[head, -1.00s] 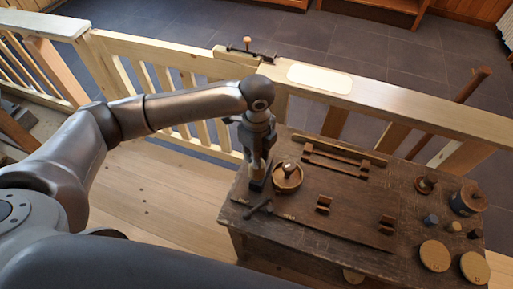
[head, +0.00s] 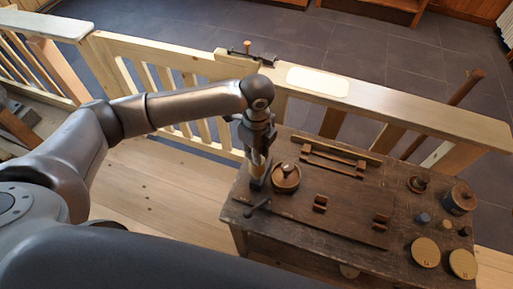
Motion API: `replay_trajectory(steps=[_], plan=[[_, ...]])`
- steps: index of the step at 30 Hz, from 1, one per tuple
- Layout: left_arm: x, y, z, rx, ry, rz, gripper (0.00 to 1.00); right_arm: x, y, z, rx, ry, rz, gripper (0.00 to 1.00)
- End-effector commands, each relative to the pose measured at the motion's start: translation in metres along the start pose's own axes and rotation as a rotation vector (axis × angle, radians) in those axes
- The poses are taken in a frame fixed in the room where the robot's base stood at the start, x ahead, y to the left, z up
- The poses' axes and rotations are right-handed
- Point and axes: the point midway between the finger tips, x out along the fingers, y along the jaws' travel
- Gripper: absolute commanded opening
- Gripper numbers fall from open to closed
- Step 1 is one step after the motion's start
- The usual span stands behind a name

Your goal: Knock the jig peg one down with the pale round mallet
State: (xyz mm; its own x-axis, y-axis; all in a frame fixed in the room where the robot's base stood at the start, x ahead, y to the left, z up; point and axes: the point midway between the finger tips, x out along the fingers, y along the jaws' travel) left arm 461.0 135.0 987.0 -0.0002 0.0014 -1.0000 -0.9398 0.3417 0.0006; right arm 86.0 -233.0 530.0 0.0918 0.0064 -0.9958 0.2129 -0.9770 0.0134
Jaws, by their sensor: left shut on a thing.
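My left gripper (head: 257,166) points down at the left end of the dark wooden bench (head: 345,238). It is shut on a tan thing, mostly hidden by the fingers, so I cannot tell its full shape. A dark block-like end shows just below the fingers. A round wooden bowl-like piece (head: 286,185) with a knob in its middle stands just right of the gripper. I cannot make out for sure which thing is the jig peg or the pale round mallet. A pale-topped upright pin (head: 247,46) stands at a dark clamp on the railing. My right gripper is not in view.
A dark T-shaped piece (head: 257,207) lies at the bench's front left. Pale discs (head: 425,252) and several spools (head: 460,198) crowd the right end. The railing (head: 410,115) runs behind.

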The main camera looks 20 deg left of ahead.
Motion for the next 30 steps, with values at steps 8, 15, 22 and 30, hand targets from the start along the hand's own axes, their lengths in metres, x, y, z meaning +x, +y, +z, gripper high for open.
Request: replay_trajectory(steps=[8, 15, 22, 30], plan=[[0.001, 0.0, 0.0, 0.0, 0.0, 0.0, 0.0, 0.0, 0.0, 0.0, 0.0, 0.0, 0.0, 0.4], [0.021, 0.0, 0.0, -0.002, 0.0, 0.002, 0.0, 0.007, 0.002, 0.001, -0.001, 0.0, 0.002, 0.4], [0.041, -0.001, 0.0, 0.0, 0.0, 0.0, 0.0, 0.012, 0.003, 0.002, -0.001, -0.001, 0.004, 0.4], [0.041, -0.001, 0.0, 0.0, 0.0, 0.0, 0.0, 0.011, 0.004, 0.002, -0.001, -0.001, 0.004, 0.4]])
